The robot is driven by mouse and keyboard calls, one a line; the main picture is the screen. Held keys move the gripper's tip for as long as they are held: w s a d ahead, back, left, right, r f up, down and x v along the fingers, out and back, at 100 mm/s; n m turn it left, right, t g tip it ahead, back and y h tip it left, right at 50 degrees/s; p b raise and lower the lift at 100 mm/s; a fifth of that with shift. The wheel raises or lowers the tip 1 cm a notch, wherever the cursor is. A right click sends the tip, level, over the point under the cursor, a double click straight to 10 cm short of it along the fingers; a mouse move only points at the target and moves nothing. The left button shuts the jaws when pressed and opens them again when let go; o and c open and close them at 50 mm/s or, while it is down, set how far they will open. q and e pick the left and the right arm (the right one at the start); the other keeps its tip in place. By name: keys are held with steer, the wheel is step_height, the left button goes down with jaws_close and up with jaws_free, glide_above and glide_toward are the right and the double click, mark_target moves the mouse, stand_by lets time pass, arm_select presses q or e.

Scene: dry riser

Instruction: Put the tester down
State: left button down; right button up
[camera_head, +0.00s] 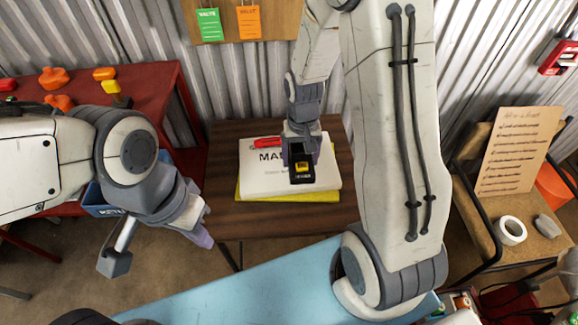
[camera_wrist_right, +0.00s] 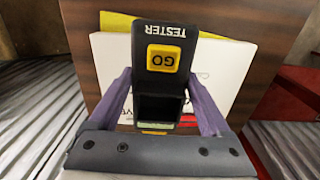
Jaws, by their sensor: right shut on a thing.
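The tester (camera_head: 302,174) is a small black device with a yellow button, over the white book or manual on the wooden table. In the right wrist view the tester (camera_wrist_right: 160,85) shows its "TESTER" label and yellow "GO" button. My right gripper (camera_head: 300,152) is shut on it, with a purple finger on each side (camera_wrist_right: 163,112). I cannot tell whether the tester touches the book. My left gripper (camera_head: 203,234) is at the left, away from the tester, beside the table's front left corner. Its opening is hidden.
The white book (camera_head: 265,180) lies on a yellow one (camera_head: 325,196) on the wooden table (camera_head: 225,145), with a red item (camera_head: 266,142) at its back edge. A red bench (camera_head: 150,82) stands left, a blue surface (camera_head: 250,288) in front. A chair (camera_head: 478,215) at right holds tape (camera_head: 511,230).

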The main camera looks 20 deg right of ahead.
steer(key=shift+w+a+f, duration=0.95)
steer(key=shift+w+a, duration=0.1)
steer(key=shift+w, duration=0.2)
steer(key=shift+f, duration=2)
steer(key=shift+f, duration=0.1)
steer(key=o, duration=1.5)
steer(key=shift+f, duration=0.1)
step_height(320, 180, up, 12)
steer(key=shift+f, duration=0.2)
steer(key=shift+a+r, duration=0.15)
steer(key=shift+r, duration=0.2)
steer(key=s+a+r+n, duration=0.5)
steer(key=s+a+r, duration=0.2)
steer(key=s+a, duration=0.35)
steer(key=s+a+n, duration=0.1)
steer(key=s+n, duration=0.1)
steer(key=s, duration=0.2)
steer(key=s+a+r+n, duration=0.1)
steer(key=s, duration=0.2)
steer(key=s+a+r+n+y, duration=0.1)
steer(key=s+n, duration=0.1)
steer(key=s, duration=0.2)
steer(key=shift+s+r+n, duration=0.15)
steer(key=shift+s+n, duration=0.15)
